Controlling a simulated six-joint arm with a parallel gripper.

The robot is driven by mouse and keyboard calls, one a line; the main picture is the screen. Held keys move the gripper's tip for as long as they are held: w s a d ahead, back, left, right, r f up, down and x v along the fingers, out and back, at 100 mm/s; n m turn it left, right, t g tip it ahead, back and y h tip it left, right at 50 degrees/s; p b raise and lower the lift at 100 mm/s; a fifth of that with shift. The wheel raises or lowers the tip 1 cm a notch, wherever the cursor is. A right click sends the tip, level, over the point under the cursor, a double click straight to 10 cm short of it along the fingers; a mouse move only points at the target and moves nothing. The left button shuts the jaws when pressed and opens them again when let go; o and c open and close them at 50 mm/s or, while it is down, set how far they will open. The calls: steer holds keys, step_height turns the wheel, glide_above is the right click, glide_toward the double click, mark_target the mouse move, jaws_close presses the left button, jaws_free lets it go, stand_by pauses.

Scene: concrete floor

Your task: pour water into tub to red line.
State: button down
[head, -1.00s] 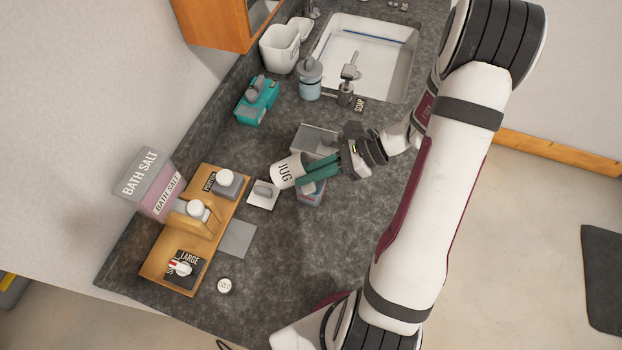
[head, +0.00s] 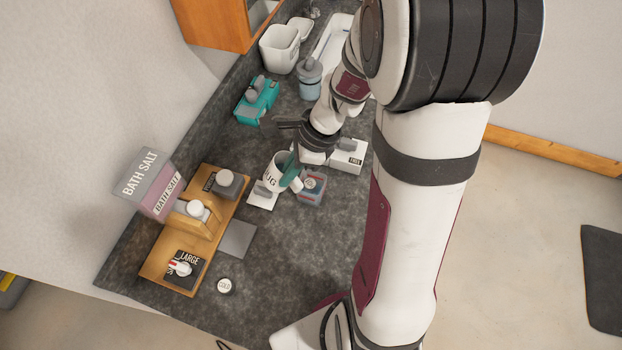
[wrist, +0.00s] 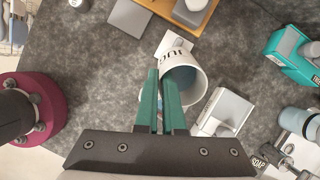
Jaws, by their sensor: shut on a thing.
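A white jug (head: 271,178) with a dark JUG label is held over the counter in the head view. My gripper (head: 294,172) has its green fingers shut on the jug's right side. The wrist view shows the jug (wrist: 187,72) with its mouth partly towards the camera and a bluish interior; the water level cannot be told. My fingers (wrist: 161,102) are at its left edge. A small container with reddish and blue sides (head: 312,190) stands just right of the jug, partly hidden by my gripper. I cannot make out a red line on it.
A wooden board (head: 152,268) with knobs and a bath salt box (head: 150,182) are at left. A grey pad (head: 237,239) and COLD button (head: 224,286) lie in front.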

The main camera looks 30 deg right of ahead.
steer(key=shift+w+a+f+h, duration=0.2)
steer(key=shift+a+f+h, duration=0.3)
steer(key=shift+a, duration=0.15)
steer(key=shift+w+a+f+g+h, duration=0.1)
steer(key=shift+w+a+g+h, duration=0.15)
steer(key=shift+a+h, duration=0.3)
steer(key=shift+w+a+g+h, duration=0.15)
steer(key=shift+a+g+h, duration=0.2)
steer(key=shift+h, duration=0.3)
steer(key=shift+w+a+f+g+h, duration=0.1)
steer(key=shift+w+a+g+h, duration=0.1)
steer(key=shift+a+h, duration=0.4)
steer(key=shift+s+d+r, duration=0.1)
steer(key=shift+d, duration=0.05)
